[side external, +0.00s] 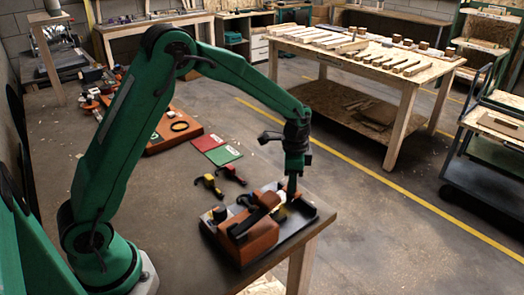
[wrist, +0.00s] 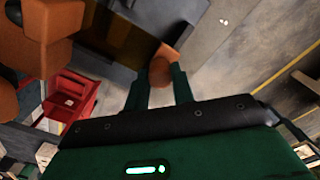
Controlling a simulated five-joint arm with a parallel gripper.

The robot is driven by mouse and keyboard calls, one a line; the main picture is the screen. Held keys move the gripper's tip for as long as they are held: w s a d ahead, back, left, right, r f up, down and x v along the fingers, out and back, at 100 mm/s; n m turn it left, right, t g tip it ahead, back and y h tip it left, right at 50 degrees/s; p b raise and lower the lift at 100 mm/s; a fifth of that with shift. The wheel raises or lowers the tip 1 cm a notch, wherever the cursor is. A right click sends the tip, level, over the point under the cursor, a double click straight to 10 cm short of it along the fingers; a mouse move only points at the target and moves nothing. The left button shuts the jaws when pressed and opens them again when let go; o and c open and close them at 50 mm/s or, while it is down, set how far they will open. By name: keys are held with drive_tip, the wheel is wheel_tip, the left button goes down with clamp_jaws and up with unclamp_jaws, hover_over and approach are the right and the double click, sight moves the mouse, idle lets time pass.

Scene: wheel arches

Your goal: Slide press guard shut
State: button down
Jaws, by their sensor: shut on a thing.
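The orange-brown press (side external: 250,240) sits on a dark base plate near the front corner of the table. My gripper (side external: 291,192) reaches down at the press's right rear side. In the wrist view, my gripper's fingers (wrist: 160,80) are closed around a round orange-brown knob (wrist: 162,66). A dark brown panel (wrist: 122,35), which looks like the press guard, lies just left of the knob. Part of the orange press body (wrist: 42,20) shows at upper left. In the side view my gripper partly hides the knob, and how far the guard stands open cannot be told.
Yellow-black and red-black small tools (side external: 209,184) lie behind the press. Red and green cards (side external: 222,155) and an orange tray (side external: 160,140) lie farther back. A red holder (wrist: 72,95) shows in the wrist view. The table's right edge is close to the press.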

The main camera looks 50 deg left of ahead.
drive_tip(key=c, duration=1.2)
unclamp_jaws()
drive_tip(key=shift+a, duration=0.2)
drive_tip(key=shift+o, duration=0.2)
drive_tip(key=shift+r, duration=0.1)
drive_tip(key=shift+r, duration=3.8)
drive_tip(key=shift+r, duration=0.1)
